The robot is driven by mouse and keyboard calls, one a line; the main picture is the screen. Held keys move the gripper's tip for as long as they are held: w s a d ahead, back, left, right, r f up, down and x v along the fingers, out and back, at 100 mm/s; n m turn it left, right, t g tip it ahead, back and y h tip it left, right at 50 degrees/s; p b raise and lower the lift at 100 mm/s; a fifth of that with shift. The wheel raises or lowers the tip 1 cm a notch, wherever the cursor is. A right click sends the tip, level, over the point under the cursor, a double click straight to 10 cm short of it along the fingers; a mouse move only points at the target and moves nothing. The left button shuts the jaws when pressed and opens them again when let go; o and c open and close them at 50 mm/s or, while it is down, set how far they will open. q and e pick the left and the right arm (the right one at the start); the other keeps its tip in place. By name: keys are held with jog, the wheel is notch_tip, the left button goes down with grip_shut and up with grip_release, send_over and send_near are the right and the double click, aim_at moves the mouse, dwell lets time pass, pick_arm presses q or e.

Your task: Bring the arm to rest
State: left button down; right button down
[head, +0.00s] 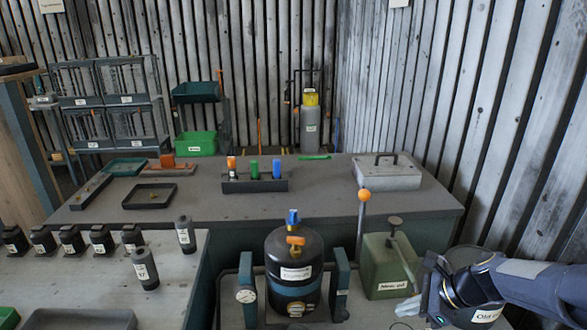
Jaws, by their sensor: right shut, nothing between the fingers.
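My right arm comes in from the right edge, at the lower right of the head view. My right gripper (408,307) is at its end, low in front of the green box. It is shut with nothing between its fingers. The wrist covers part of a dark container (487,314) whose label begins with "Old". My left gripper is not in view.
The green box (388,266) with a lever stands just behind my right gripper. A black cylinder (293,268) with a blue and orange top stands between teal posts. An orange-knobbed lever (364,197) rises beside it. A grey workbench (320,185) lies behind.

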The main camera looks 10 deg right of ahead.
jog(key=s+a+r+n, duration=0.6)
jog(key=s+r+n, duration=0.1)
jog(key=s+n, duration=0.25)
jog(key=s+a+n+t+h, duration=0.1)
jog(key=s+a+n, duration=0.3)
jog(key=s+n, duration=0.7)
jog(key=shift+a+r+n+h+p, duration=0.2)
jog(key=shift+n+h+p, duration=0.2)
jog(key=shift+n+h, duration=0.6)
